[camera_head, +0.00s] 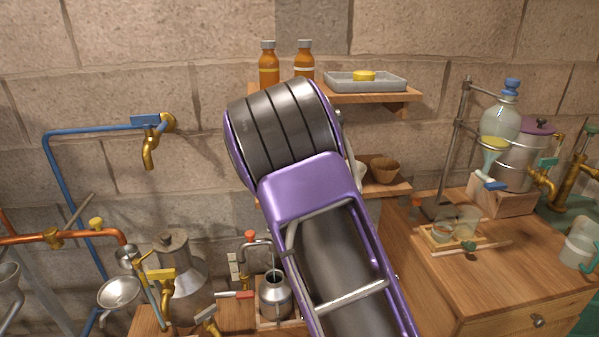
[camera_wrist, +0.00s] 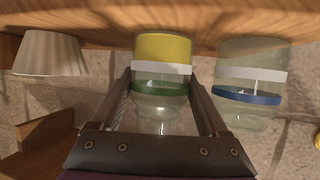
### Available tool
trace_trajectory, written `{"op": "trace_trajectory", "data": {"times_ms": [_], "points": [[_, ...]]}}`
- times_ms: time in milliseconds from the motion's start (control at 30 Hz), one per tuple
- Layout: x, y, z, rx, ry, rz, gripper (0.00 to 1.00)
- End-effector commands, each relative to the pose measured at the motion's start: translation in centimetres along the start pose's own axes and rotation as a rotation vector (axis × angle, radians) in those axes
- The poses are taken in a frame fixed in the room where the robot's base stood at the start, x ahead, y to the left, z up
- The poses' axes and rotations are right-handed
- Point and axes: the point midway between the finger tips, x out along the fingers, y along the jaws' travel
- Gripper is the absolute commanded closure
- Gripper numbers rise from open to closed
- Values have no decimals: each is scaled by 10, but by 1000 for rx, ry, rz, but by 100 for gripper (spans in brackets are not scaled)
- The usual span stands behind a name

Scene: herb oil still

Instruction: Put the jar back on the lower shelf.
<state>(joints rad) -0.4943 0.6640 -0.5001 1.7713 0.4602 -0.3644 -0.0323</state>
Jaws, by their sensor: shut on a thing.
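In the wrist view, which looks upside down, my gripper (camera_wrist: 160,88) is shut on a glass jar (camera_wrist: 163,48) with yellow contents, a white band and a green band. One finger lies on each side of it. The jar's base is at or very close to a wooden shelf surface (camera_wrist: 100,14); I cannot tell whether it touches.
A clear jar with a blue band (camera_wrist: 250,75) stands close beside the held jar. A pale ribbed cup (camera_wrist: 50,54) is on its other side. A brown bowl (camera_head: 384,172) sits on the lower shelf. The upper shelf (camera_head: 385,98) holds bottles and a tray (camera_head: 365,84).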

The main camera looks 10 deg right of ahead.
Motion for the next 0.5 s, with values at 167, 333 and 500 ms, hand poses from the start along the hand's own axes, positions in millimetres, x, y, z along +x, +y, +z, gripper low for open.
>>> {"op": "trace_trajectory", "data": {"times_ms": [167,333,500], "points": [[2,0,3,0,2,0,100],[1,0,2,-1,0,0,10],[1,0,2,-1,0,0,10]]}}
